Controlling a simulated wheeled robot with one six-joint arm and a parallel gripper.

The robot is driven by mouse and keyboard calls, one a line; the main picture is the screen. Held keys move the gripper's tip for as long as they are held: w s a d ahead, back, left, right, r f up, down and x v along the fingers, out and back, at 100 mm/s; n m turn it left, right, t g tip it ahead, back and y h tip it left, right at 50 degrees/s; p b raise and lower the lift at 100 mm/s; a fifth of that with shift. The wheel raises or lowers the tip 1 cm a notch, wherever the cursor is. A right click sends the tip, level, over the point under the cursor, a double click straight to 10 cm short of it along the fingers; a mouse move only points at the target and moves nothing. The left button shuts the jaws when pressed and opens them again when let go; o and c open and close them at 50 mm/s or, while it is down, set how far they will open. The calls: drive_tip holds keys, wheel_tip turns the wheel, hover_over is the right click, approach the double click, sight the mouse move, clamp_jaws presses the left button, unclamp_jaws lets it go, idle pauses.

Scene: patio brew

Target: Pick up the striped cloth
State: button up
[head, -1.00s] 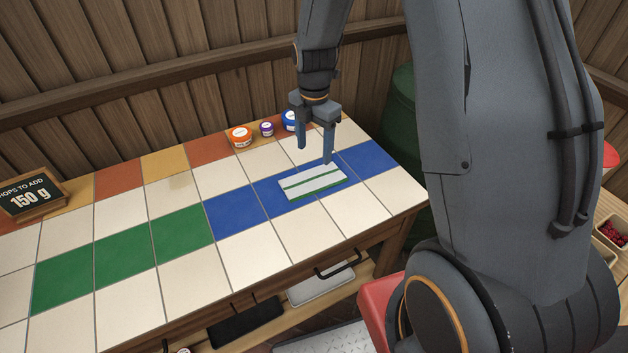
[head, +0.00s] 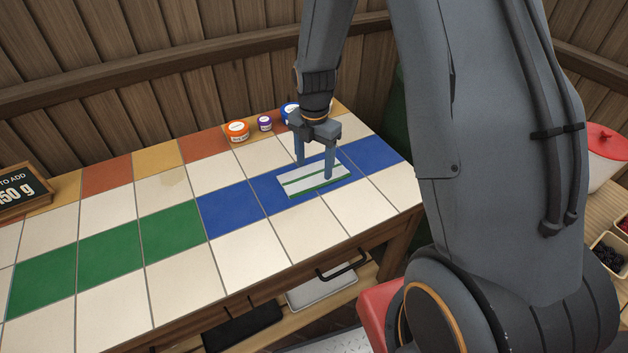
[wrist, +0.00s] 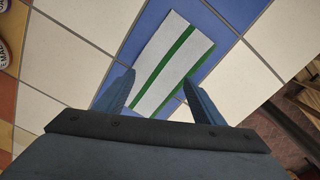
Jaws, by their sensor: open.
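The striped cloth (head: 300,183) is a flat white rectangle with green stripes. It lies on the blue and white tiles of the counter. My gripper (head: 315,172) is open and points down over the cloth, with one finger at its far edge and the other over its right part. In the wrist view the cloth (wrist: 172,60) stretches out between and beyond my two spread fingers (wrist: 160,95). I cannot tell whether the fingertips touch the cloth or the tiles.
A sign reading 50 g (head: 22,192) stands at the far left. The tiles (head: 180,240) left of the cloth are clear.

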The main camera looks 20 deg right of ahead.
drive_tip(key=shift+f+b, duration=0.3)
drive_tip(key=shift+f, duration=0.55)
drive_tip(key=shift+c, duration=0.2)
drive_tip(key=shift+s, duration=0.1)
clamp_jaws()
wheel_tip(320, 180, up, 12)
drive_tip(key=p, duration=0.8)
